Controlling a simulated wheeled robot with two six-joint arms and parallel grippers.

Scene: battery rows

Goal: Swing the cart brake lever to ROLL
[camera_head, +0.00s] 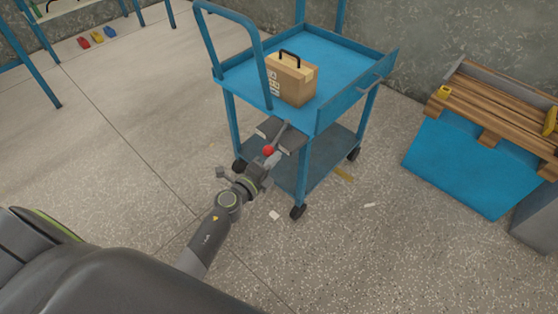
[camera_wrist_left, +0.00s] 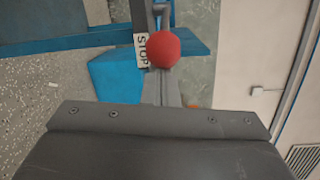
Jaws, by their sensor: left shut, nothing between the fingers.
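The blue cart (camera_head: 350,92) stands in the middle of the head view. Its brake lever (camera_head: 281,132) is a grey bar with a red ball knob (camera_head: 268,150) at the near corner, pointing down-left in the picture. The knob is large in the left wrist view (camera_wrist_left: 163,50), beside a white STOP label (camera_wrist_left: 141,48). I see no ROLL label. My left gripper (camera_head: 268,161) is shut and empty, right at the knob. Whether it touches the knob I cannot tell. My right gripper is out of view.
A cardboard box (camera_head: 291,78) with a black handle sits on the cart's top tray. A wooden pallet (camera_head: 500,105) on a blue box (camera_head: 455,165) stands at the right. Small scraps (camera_head: 274,215) lie on the floor.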

